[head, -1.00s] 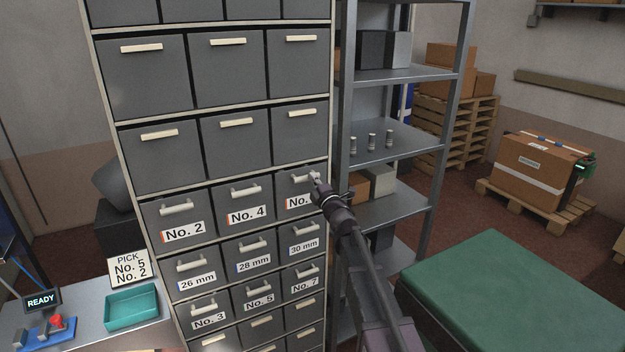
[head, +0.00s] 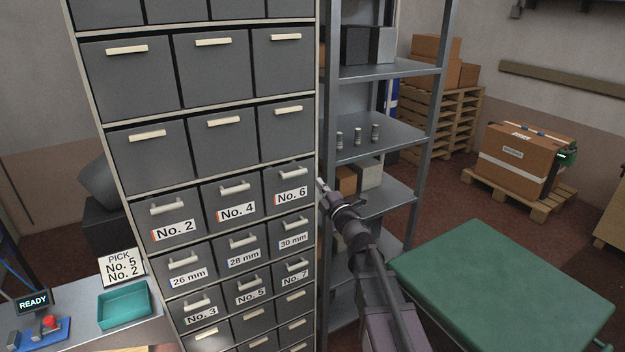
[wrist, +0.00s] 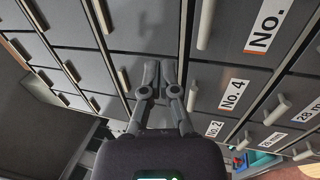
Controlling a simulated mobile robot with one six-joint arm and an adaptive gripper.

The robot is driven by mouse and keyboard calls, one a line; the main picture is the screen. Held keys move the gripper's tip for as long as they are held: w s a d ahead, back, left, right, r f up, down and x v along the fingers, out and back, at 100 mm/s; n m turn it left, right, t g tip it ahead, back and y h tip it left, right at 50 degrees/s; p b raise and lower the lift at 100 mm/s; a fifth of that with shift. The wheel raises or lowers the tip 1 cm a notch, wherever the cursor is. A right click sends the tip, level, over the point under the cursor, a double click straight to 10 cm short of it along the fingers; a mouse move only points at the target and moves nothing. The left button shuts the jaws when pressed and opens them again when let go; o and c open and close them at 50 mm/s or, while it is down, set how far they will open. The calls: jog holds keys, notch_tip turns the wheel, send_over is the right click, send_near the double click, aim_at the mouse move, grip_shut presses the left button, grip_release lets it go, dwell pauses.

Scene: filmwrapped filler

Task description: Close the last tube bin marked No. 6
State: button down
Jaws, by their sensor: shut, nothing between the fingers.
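The No. 6 bin (head: 279,179) is a grey drawer with a pale handle and a white label, at the right end of its row in the head view. Its front looks about level with the No. 4 bin (head: 221,191) and the No. 2 bin (head: 153,211) beside it. In the wrist view a label reading "No." (wrist: 268,27) is cut off by the frame edge. My gripper (head: 321,184) is just right of the No. 6 bin, by the cabinet's right edge, apart from the handle. Its fingers (wrist: 159,76) are shut and empty.
A grey metal shelf rack (head: 392,72) stands close behind and right of my gripper. A green-topped table (head: 505,285) is at lower right. A teal tray (head: 125,304) and a PICK sign (head: 121,267) are at lower left. Red-brown floor lies between the rack and the pallets.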

jog(key=shift+s+d+r, duration=0.15)
jog(key=shift+s+d, duration=0.2)
jog(key=shift+s, duration=0.3)
jog(key=s+d+f+m+g+h+b, duration=0.2)
jog(key=d+f+m+g+h, duration=0.1)
jog(key=d+f+m+h, duration=0.45)
jog(key=s+d+f+m+g+h+b, duration=0.25)
jog(key=d+f+m+h, duration=0.3)
jog(key=f+m, duration=0.4)
jog(key=s+a+f+m+g+y+b, duration=0.1)
jog(key=s+f+m+g+b, duration=0.1)
jog(key=s+f+g, duration=0.4)
jog(key=s+a+f+m+g+y+b, duration=0.1)
jog(key=s+f+m+g, duration=0.3)
jog(key=s, duration=1)
jog(key=shift+s+f+g+y+b, duration=0.25)
jog(key=shift+f+g+y+b, duration=0.4)
jog(key=shift+f+g, duration=1.5)
jog(key=shift+a+f+t, duration=0.1)
jog(key=shift+f+t, duration=0.35)
jog(key=shift+t, duration=0.05)
